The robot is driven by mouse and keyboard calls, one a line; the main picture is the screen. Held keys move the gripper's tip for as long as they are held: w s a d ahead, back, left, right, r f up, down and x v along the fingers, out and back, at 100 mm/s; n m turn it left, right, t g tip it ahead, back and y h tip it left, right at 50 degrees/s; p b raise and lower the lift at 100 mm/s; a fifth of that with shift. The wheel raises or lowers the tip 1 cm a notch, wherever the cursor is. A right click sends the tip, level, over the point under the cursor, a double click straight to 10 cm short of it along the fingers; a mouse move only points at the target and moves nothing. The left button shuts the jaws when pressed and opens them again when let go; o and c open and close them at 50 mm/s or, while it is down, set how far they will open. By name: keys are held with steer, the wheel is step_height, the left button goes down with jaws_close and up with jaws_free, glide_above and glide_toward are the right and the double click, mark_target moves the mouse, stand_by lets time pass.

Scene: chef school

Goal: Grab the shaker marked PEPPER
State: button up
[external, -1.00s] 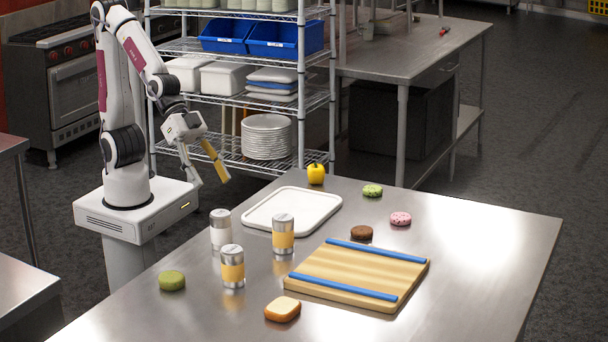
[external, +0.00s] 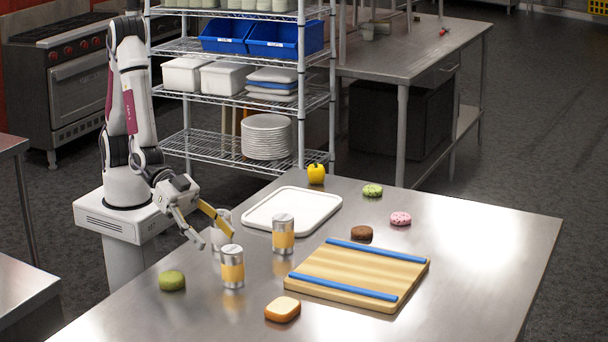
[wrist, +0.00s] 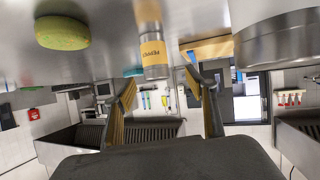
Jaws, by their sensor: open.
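Three metal shakers stand upright on the steel table. The front shaker (external: 232,268) and the right one (external: 283,234) have orange bands. The rear-left shaker (external: 225,215) is partly hidden by my gripper (external: 215,238). My gripper is open and empty, angled down beside the rear-left shaker and just behind the front one. In the wrist view, an orange-banded shaker (wrist: 152,45) appears beyond and between the open fingers; its print is too small to read surely. A large metal shaker (wrist: 275,38) is close at the right, no label visible. I cannot read PEPPER on any shaker.
A green round item (external: 172,281) lies left of the shakers and a bread piece (external: 283,309) in front. A cutting board (external: 360,270) with blue strips lies right; a white tray (external: 292,207) lies behind. The table's right side is mostly clear.

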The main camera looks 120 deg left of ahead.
mark_target(232, 264)
steer(key=shift+d+f+t, duration=0.4)
steer(key=shift+d+f, duration=0.35)
steer(key=shift+f, duration=0.1)
steer(key=shift+w, duration=0.15)
steer(key=shift+x, duration=1.25)
steer(key=shift+w+f, duration=0.1)
steer(key=shift+x, duration=2.5)
steer(key=shift+a+f, duration=0.1)
steer(key=shift+a, duration=0.05)
steer(key=c, duration=1.3)
